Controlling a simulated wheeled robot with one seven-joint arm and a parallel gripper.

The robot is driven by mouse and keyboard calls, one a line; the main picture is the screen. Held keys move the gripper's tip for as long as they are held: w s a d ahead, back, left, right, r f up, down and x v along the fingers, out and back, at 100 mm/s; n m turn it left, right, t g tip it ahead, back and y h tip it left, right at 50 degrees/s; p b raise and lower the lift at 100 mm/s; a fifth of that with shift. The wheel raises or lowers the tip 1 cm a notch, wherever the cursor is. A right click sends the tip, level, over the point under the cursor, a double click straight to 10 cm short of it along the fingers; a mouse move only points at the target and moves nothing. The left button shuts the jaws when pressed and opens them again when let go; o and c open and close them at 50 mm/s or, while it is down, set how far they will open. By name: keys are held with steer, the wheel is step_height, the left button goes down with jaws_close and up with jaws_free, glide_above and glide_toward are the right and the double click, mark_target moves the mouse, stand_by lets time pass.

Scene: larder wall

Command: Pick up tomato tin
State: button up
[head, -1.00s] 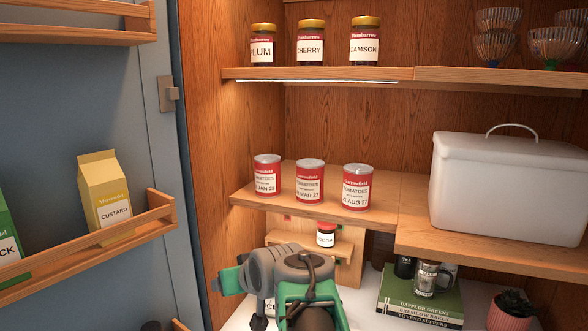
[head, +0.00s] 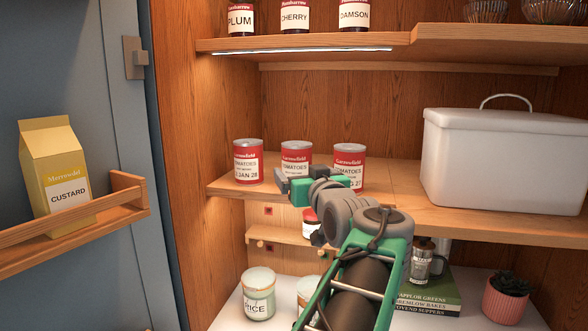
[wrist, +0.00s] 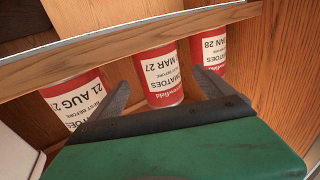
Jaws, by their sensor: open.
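Three red-and-white tomato tins with silver lids stand upright in a row on the middle shelf. The left tin (head: 248,162) reads JAN 28, the middle tin (head: 296,153) MAR 27 and the right tin (head: 349,157) AUG 27. My gripper (head: 285,181) is in front of the row and covers the lower part of the middle tin and some of the right one. In the wrist view my open gripper (wrist: 161,80) faces the middle tin (wrist: 160,76), with one finger on each side of its outline. Whether they touch it, I cannot tell. The jaws hold nothing.
The wooden shelf (head: 395,172) has a front edge just below the tins. A white lidded bin (head: 505,160) stands to the right. Jam jars (head: 295,17) are on the shelf above.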

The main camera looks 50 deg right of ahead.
mark_target(294, 163)
steer(key=p+x, duration=0.3)
steer(key=x, duration=0.6)
steer(key=shift+s+d, duration=0.1)
jaws_close()
steer(key=shift+r, duration=0.15)
stand_by(0.5)
